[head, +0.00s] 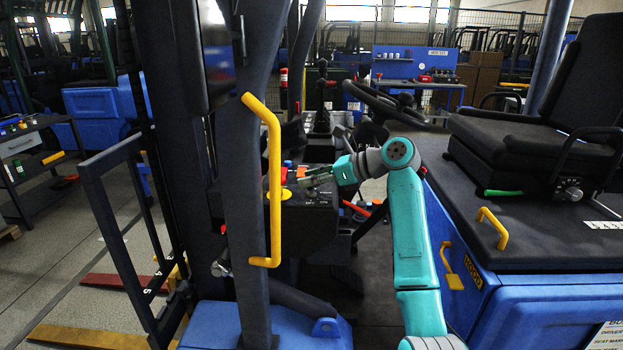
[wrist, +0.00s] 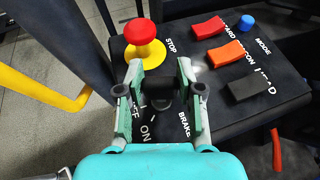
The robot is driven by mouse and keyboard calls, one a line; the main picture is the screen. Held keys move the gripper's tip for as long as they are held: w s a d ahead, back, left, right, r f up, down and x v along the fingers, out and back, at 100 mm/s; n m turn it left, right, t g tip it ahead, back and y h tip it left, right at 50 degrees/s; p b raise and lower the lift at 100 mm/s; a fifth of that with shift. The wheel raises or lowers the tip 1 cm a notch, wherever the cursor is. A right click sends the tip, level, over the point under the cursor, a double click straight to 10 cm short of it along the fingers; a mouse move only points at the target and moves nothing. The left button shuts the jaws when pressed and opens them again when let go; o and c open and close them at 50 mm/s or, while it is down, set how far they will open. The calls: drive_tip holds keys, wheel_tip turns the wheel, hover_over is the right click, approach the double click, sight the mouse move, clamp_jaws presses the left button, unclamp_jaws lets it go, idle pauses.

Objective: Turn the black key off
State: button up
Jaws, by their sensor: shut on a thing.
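The black key (wrist: 160,92) stands on the dark control panel (wrist: 205,85) in the wrist view. The lettering "OFF" and "ON" shows below the key, partly covered by my left finger. The exact angle of the key against the marks is hard to tell. In the head view my gripper (head: 308,181) is at the panel's top, beside the steering column area, and the key is too small to make out.
A red stop button on a yellow base (wrist: 145,42) stands just beyond my left finger. A red switch (wrist: 208,27), an orange switch (wrist: 226,54), a black switch (wrist: 250,88) and a blue knob (wrist: 248,23) are at the right. A yellow grab bar (wrist: 40,90) runs at the left.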

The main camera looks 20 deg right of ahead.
drive_tip(key=shift+n+g+y, duration=0.5)
drive_tip(key=shift+n+g, duration=0.4)
drive_tip(key=o, duration=1.2)
drive_tip(key=shift+c, duration=0.2)
drive_tip(key=shift+d, duration=0.1)
drive_tip(key=v, duration=1.1)
drive_tip(key=shift+d+r, duration=0.2)
drive_tip(key=shift+d, duration=0.15)
